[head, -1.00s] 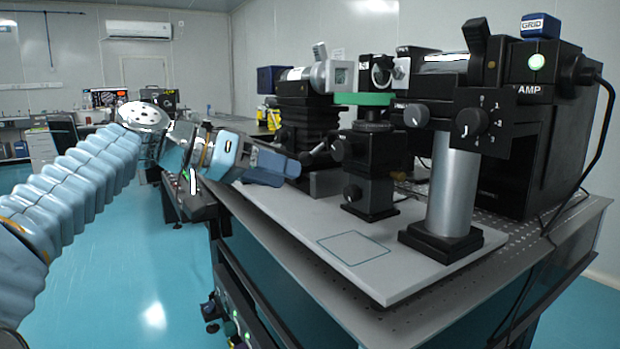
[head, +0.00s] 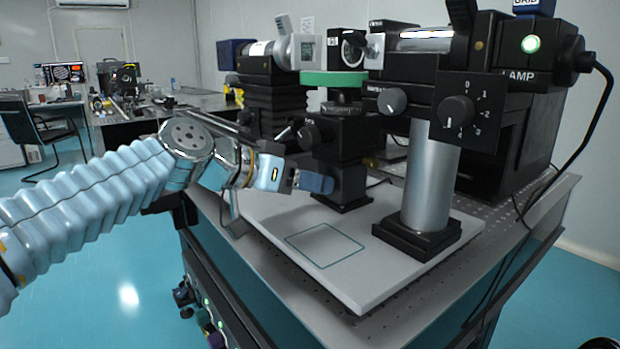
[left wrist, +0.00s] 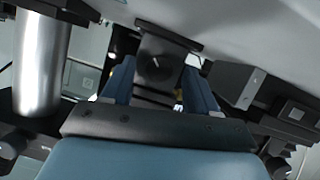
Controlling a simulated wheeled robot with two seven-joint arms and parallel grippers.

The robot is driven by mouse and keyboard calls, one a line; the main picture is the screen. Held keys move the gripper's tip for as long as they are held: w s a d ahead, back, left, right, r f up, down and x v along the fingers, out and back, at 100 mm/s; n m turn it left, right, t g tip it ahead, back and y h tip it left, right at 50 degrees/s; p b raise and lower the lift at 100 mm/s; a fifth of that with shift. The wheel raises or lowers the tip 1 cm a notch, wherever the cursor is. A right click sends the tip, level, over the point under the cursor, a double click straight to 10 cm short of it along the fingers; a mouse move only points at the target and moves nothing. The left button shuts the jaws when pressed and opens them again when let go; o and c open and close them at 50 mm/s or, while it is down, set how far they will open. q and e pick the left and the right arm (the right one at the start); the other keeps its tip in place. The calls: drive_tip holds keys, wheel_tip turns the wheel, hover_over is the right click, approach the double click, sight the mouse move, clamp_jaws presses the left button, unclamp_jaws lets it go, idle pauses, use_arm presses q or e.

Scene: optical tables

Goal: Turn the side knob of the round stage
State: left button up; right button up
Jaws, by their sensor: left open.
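The round stage (head: 335,80) has a green disc on a black block and post, standing on the white board. Its dark side knob (head: 308,136) faces left, towards my left arm. My left gripper (head: 318,183), with blue fingers, is open and empty. In the head view it is lower than the knob and in front of the post, apart from the knob. My right gripper is not in view.
A silver column (head: 430,178) with a numbered dial (head: 457,110) stands to the right of the stage. A black lamp housing (head: 530,60) is behind it. The white board (head: 375,272) has an empty outlined square at the front.

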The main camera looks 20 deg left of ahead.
use_arm(q)
drive_tip(key=shift+w+d+f, duration=0.15)
drive_tip(key=shift+w+d, duration=0.15)
drive_tip(key=shift+c, duration=0.4)
drive_tip(key=c, duration=1)
drive_tip(key=shift+o, duration=0.2)
drive_tip(key=shift+f+n+b, duration=0.15)
drive_tip(key=shift+n+b, duration=0.15)
drive_tip(key=shift+b, duration=0.2)
drive_tip(key=shift+h, duration=0.3)
drive_tip(key=o, duration=1)
drive_tip(key=shift+g, duration=0.3)
drive_tip(key=shift+o, duration=0.2)
drive_tip(key=shift+a+r, duration=0.1)
drive_tip(key=shift+r, duration=0.1)
drive_tip(key=b+v, duration=0.1)
drive_tip(key=v, duration=1.2)
drive_tip(key=shift+s, duration=0.35)
drive_tip(key=shift+a+r, duration=0.15)
